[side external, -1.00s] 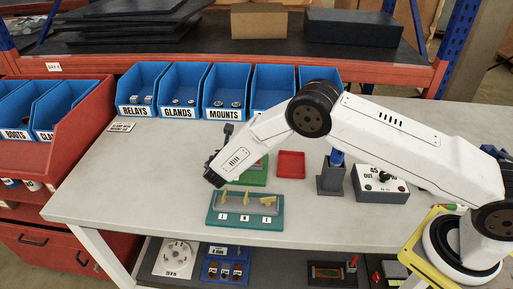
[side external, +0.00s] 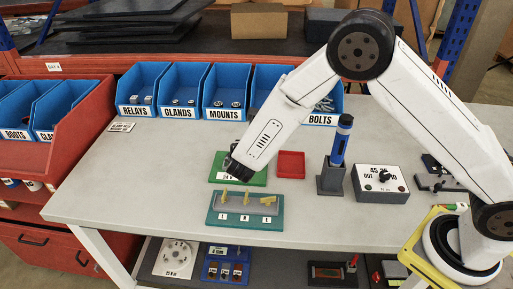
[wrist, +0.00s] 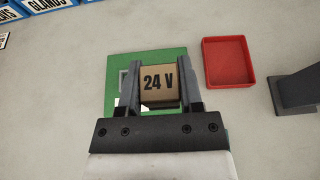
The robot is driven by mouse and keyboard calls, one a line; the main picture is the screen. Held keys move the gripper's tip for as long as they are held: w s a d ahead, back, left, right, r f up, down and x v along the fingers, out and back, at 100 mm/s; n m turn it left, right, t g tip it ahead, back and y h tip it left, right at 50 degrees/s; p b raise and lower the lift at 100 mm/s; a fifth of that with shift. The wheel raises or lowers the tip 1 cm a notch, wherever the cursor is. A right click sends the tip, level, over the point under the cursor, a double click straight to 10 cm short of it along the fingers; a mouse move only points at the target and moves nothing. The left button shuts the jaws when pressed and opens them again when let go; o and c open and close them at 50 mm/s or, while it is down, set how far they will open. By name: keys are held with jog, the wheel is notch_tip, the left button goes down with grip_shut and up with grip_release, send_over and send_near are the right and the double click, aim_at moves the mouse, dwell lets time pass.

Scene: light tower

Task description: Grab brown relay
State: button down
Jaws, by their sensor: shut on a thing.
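In the wrist view, my gripper (wrist: 159,88) is shut on a brown relay (wrist: 158,83) marked "24 V", with a finger on each side of it. A green plate (wrist: 117,58) lies under and around the relay in that view. I cannot tell whether the relay still touches the plate. In the side view, my gripper (side external: 232,172) is low over the green plate (side external: 258,180), and the relay is hidden behind the gripper.
A red tray (side external: 291,164) lies just right of the green plate. A teal fixture (side external: 245,222) with brass pieces stands in front. A grey holder (side external: 331,180) with a blue tool and a grey control box (side external: 381,192) stand to the right. Blue bins (side external: 183,112) line the back.

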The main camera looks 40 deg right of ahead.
jog(key=shift+s+d+r, duration=0.1)
jog(key=shift+s+r, duration=0.25)
jog(key=shift+s, duration=0.4)
jog(key=shift+s+d+r, duration=0.1)
jog(key=shift+s+r, duration=0.2)
jog(key=shift+s, duration=0.45)
jog(key=shift+s+d+r, duration=0.1)
jog(key=shift+s+r, duration=0.25)
jog(key=shift+s, duration=0.4)
